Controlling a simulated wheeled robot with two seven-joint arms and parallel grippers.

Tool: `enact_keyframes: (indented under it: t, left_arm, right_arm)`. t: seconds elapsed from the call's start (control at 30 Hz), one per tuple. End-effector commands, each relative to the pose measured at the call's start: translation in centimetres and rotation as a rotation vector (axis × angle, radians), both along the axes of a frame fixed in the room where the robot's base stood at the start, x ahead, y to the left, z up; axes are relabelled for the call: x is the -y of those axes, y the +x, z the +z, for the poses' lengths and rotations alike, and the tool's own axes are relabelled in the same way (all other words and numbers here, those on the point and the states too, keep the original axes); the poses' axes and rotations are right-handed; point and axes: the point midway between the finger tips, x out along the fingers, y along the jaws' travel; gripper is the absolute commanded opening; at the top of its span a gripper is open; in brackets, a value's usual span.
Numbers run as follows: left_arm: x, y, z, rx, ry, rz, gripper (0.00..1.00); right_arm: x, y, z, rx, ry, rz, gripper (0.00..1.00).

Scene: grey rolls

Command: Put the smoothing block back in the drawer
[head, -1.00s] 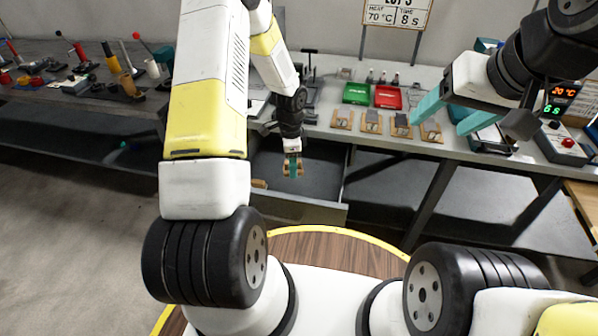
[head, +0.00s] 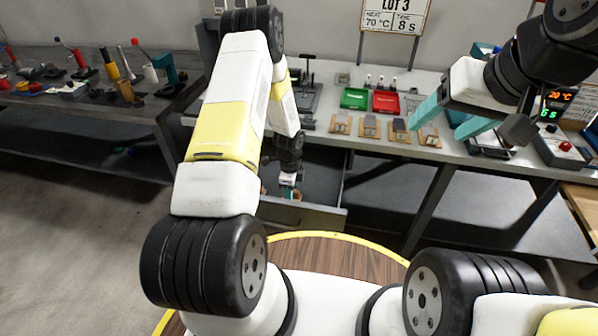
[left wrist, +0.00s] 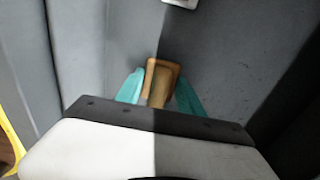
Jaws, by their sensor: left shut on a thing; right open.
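The smoothing block shows in the left wrist view as a brown wooden piece (left wrist: 161,72) between the teal fingers of my left gripper (left wrist: 158,88), which is shut on it. In the head view my left gripper (head: 289,189) points down inside the open grey drawer (head: 322,214), near its front wall. The block is mostly hidden there, and I cannot tell whether it touches the drawer floor. My right gripper (head: 437,129) is open and empty above the right part of the bench.
The grey bench (head: 345,98) holds a green tray (head: 355,98), a red tray (head: 386,102) and several wooden pieces along its front edge. A heater display (head: 552,115) stands at the right. The drawer floor right of my left gripper looks clear.

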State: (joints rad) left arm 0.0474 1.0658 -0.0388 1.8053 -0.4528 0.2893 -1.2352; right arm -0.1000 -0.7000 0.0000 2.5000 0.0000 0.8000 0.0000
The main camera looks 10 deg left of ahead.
Motion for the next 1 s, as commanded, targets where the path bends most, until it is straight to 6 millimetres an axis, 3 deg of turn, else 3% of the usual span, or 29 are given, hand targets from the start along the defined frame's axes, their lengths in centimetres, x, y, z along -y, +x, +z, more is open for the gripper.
enact_keyframes:
  t: [0.37, 0.4, 0.5, 0.83, 1.0]
  left_arm:
    - [0.0, 0.1, -0.8, 0.002, 0.000, 0.000, 0.07]
    - [0.0, 0.1, -0.8, 0.002, 0.000, 0.000, 0.47]
    - [0.0, 0.1, -0.8, 0.002, 0.000, 0.000, 0.67]
    - [0.0, 0.1, -0.7, 0.002, 0.000, 0.000, 0.67]
    - [0.0, 0.1, 1.1, 0.003, 0.000, 0.000, 0.67]
  right_arm:
    - [0.0, 0.0, 0.0, 0.000, 0.000, 0.000, 0.67]
    - [0.0, 0.0, 0.0, 0.000, 0.000, 0.000, 0.67]
    - [0.0, 0.0, 0.0, 0.000, 0.000, 0.000, 0.67]
    - [0.0, 0.0, 0.0, 0.000, 0.000, 0.000, 0.67]
    - [0.0, 0.0, 0.0, 0.000, 0.000, 0.000, 0.67]
